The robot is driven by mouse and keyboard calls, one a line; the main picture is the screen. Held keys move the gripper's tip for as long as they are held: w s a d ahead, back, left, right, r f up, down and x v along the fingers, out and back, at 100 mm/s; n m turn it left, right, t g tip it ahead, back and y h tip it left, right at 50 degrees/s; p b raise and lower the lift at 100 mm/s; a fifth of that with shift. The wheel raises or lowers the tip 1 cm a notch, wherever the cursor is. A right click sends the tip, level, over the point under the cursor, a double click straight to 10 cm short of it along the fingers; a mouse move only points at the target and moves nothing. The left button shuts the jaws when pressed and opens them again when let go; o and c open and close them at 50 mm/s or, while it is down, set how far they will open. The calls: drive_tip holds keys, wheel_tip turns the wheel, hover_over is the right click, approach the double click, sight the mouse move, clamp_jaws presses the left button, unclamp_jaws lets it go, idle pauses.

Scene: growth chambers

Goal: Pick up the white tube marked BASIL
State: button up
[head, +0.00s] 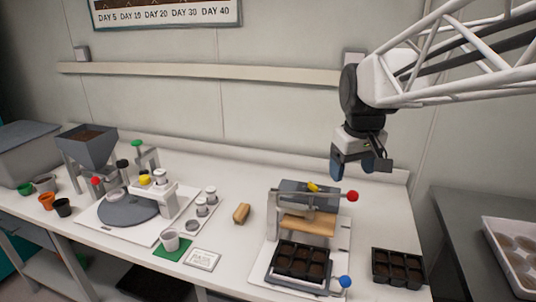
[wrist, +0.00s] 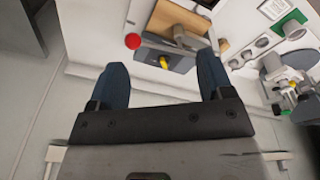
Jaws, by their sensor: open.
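Several small white tubes with grey ends stand on the bench in the head view. Two white tubes, one farther back (head: 211,193) and one nearer (head: 201,207), stand right of the turntable machine. Another white tube (head: 160,177) is on the machine, beside a yellow-topped part. I cannot read any marking on them, so I cannot tell which is BASIL. Small round pale tops (wrist: 262,42) show at the right of the wrist view. My gripper (head: 358,170) is open and empty, high above the bench's back right, well away from the tubes. It also shows in the wrist view (wrist: 162,62).
A press-like station (head: 310,195) with red and blue knobs stands below my gripper. A black cell tray (head: 398,268) is right of it. A wooden block (head: 241,213) lies between the stations.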

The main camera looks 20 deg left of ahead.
drive_tip(key=w+a+n, duration=0.2)
drive_tip(key=w+a, duration=0.2)
drive_tip(key=a, duration=0.3)
drive_tip(key=w+a+n, duration=0.1)
drive_tip(key=w+a, duration=0.3)
drive_tip(key=a, duration=0.4)
drive_tip(key=n+g, duration=0.2)
drive_tip(key=n, duration=0.7)
hover_over(159, 171)
drive_tip(key=d, duration=0.1)
wheel_tip(159, 171, down, 11)
drive_tip(key=shift+s+a+f, duration=0.15)
drive_tip(key=shift+a, duration=0.35)
drive_tip(key=shift+f, duration=1.3)
